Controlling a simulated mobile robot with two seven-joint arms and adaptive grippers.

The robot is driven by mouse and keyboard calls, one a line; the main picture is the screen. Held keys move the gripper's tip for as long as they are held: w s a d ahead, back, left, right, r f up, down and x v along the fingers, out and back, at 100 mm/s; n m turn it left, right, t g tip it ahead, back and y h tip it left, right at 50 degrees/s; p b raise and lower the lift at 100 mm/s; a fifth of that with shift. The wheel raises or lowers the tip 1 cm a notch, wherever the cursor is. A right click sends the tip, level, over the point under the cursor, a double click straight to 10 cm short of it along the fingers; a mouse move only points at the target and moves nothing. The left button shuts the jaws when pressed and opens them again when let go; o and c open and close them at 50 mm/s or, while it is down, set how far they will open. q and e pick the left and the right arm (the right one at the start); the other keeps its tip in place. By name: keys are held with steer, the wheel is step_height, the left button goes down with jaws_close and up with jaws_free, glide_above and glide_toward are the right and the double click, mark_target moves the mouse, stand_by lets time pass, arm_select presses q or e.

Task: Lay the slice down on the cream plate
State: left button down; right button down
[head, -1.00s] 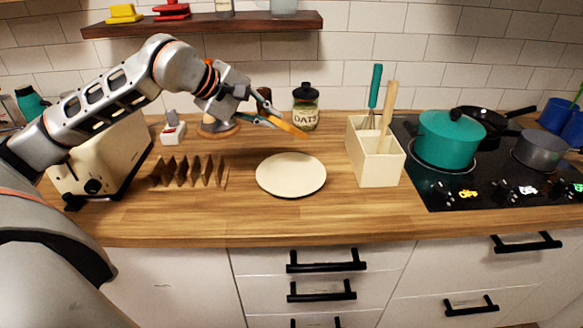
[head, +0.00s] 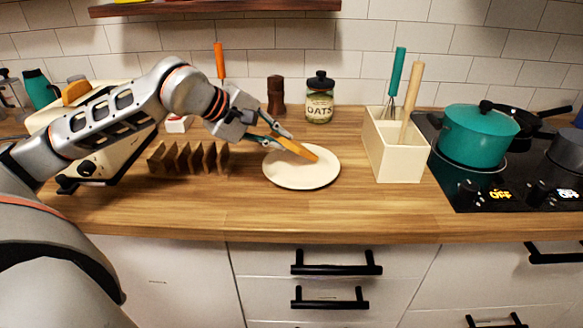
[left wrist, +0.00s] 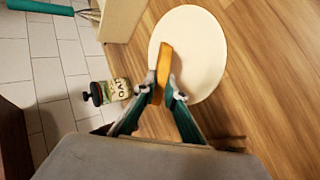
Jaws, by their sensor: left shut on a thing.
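The slice (head: 298,149) is a golden-brown strip seen nearly edge-on. My left gripper (head: 279,139) is shut on one end of it. The cream plate (head: 302,178) lies on the wooden counter, with the slice over its back part. In the left wrist view the slice (left wrist: 164,66) points away from the fingertips (left wrist: 164,90) across the edge of the plate (left wrist: 195,50). I cannot tell whether the slice touches the plate. My right gripper is not in view.
A wooden rack (head: 188,158) stands left of the plate, and a toaster (head: 100,150) beyond it holds another slice. A cream utensil box (head: 395,153) stands right. An oats jar (head: 319,100) stands behind the plate. The counter in front is clear.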

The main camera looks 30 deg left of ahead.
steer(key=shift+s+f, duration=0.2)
arm_select(q)
steer(key=c, duration=2.2)
jaws_free()
steer(key=shift+c, duration=0.2)
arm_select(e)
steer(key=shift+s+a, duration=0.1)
arm_select(q)
steer(key=shift+s, duration=0.1)
